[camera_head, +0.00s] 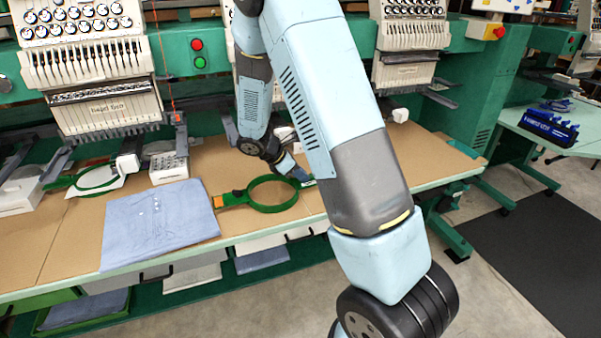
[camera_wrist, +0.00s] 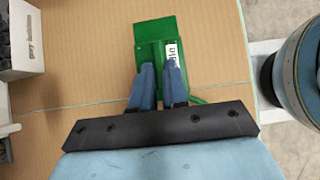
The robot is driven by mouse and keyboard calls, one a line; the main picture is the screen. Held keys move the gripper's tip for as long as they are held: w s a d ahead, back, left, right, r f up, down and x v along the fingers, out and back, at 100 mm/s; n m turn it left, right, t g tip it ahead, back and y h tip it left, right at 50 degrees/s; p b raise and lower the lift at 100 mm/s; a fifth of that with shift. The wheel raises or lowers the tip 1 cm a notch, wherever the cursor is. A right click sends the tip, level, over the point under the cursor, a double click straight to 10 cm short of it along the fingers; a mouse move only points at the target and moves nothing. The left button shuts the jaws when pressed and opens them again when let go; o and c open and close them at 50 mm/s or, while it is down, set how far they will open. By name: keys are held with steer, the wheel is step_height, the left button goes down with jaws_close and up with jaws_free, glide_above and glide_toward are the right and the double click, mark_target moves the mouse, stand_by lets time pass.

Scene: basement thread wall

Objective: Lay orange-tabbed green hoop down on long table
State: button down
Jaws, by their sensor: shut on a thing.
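The green hoop (camera_head: 250,199) has an orange tab (camera_head: 217,202) at its left end. Its ring lies flat, at or just above the long table (camera_head: 325,192); I cannot tell whether it touches. My gripper (camera_head: 299,176) is at the ring's right side, shut on the hoop's green bracket. In the wrist view, the blue fingers of my gripper (camera_wrist: 161,78) close on the green bracket of the hoop (camera_wrist: 155,33), which carries a white label. Most of the ring is hidden there behind my gripper.
A folded blue shirt (camera_head: 160,222) lies left of the hoop. Another green hoop (camera_head: 95,179) and a white box (camera_head: 169,168) sit further left. Embroidery heads (camera_head: 105,100) hang over the back. Bare tabletop lies to the right, towards the table's end.

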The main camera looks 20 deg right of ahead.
stand_by(0.4)
steer(key=c, duration=1.1)
jaws_free()
steer(key=shift+f, duration=0.1)
steer(key=shift+o, duration=0.2)
steer(key=shift+a, duration=0.1)
steer(key=v, duration=1.3)
steer(key=s+d+r+m+t+y, duration=0.1)
steer(key=s+d+r+m+y, duration=0.1)
steer(key=s+r+m, duration=0.4)
steer(key=s+d+r+m+y, duration=0.2)
steer(key=s+r+m+y, duration=0.1)
steer(key=s+r, duration=0.45)
steer(key=s+r+m+t+y, duration=0.1)
steer(key=s+r+m+t, duration=0.1)
steer(key=s, duration=0.5)
steer(key=s+r+m+t+y, duration=0.2)
steer(key=s+r+m, duration=0.2)
steer(key=s+m, duration=0.3)
steer(key=shift+s+t, duration=0.3)
steer(key=shift+s, duration=0.1)
